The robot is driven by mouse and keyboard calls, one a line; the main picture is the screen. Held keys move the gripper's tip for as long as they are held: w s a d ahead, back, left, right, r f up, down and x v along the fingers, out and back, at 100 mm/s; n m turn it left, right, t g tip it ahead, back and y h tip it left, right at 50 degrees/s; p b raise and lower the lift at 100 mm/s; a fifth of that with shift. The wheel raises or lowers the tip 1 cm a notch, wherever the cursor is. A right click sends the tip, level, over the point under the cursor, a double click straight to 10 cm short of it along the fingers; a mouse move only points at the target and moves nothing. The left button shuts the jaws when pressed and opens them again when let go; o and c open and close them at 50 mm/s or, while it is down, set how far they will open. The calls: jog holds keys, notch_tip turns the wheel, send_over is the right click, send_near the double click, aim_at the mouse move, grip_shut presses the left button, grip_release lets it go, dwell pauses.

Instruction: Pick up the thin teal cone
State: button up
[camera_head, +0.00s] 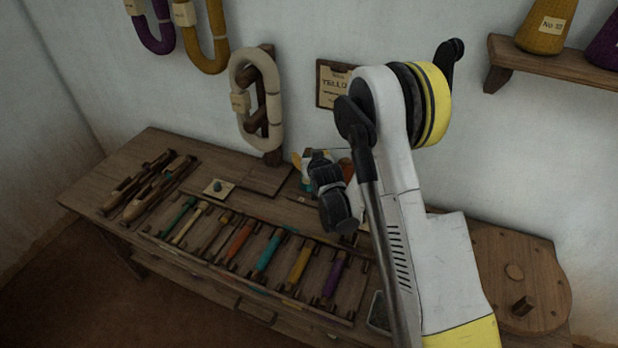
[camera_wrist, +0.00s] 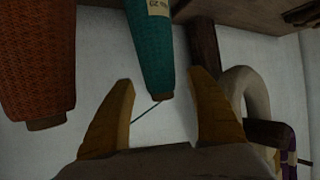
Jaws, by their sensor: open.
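The thin teal cone (camera_wrist: 148,45) fills the upper middle of the wrist view, its narrow end pointing down in the picture and a pale label on its side. A teal thread trails from its end. My gripper (camera_wrist: 163,76) is open, and the cone's narrow end lies between its two yellow fingers in that picture, with gaps on both sides. I cannot tell how deep it is between them. In the camera_head view, a small teal patch (camera_head: 307,184), probably this cone, shows beside my wrist, which hides most of that spot.
An orange cone (camera_wrist: 36,62) stands close beside the teal one. A cream skein (camera_head: 247,95) hangs on a wooden post close by. The table (camera_head: 90,183) carries a rack of several coloured bobbins (camera_head: 268,252) and wooden shuttles (camera_head: 150,190). A shelf (camera_head: 560,64) is at the upper right.

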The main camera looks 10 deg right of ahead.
jog(key=shift+w+f, duration=0.1)
jog(key=shift+w, duration=0.25)
grip_shut()
